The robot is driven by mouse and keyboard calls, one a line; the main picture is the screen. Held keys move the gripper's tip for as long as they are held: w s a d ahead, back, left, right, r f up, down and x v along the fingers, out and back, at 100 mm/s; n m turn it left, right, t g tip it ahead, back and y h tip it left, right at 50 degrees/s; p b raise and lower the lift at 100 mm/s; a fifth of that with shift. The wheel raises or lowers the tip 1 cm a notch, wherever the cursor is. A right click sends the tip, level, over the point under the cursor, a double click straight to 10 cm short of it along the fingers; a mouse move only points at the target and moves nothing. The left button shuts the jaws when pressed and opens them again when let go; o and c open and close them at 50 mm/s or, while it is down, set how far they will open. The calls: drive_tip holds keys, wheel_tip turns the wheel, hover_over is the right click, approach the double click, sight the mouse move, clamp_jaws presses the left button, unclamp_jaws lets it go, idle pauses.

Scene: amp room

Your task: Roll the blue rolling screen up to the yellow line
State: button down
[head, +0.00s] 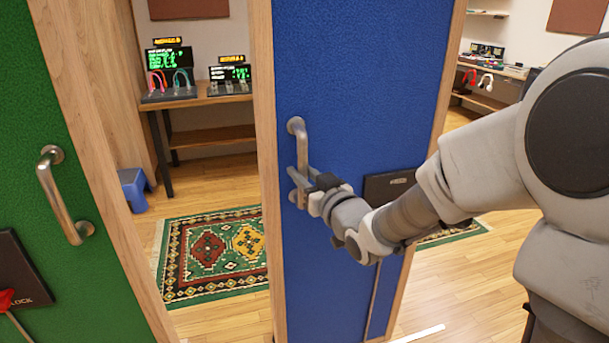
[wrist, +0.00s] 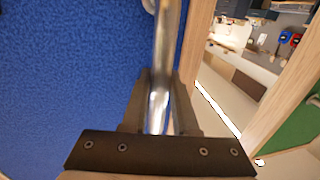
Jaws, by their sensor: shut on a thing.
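The blue rolling screen (head: 350,80) stands upright in a light wood frame in the middle of the head view. Its blue face fills the left of the wrist view (wrist: 70,70). A metal bar handle (head: 296,128) is fixed near its left edge. My gripper (head: 300,184) is shut on this handle, toward its lower part. In the wrist view the handle (wrist: 166,45) runs between the two fingers of my gripper (wrist: 162,100). No yellow line shows in either view. A white strip (head: 420,334) lies on the floor at the bottom of the head view.
A green screen (head: 80,150) with its own handle (head: 58,195) stands close at left. A patterned rug (head: 213,255) lies behind the gap between the screens. Wood floor shows at right.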

drive_tip(key=shift+s+a, duration=0.1)
drive_tip(key=shift+a, duration=0.2)
drive_tip(key=c, duration=0.7)
unclamp_jaws()
drive_tip(key=shift+d, duration=0.1)
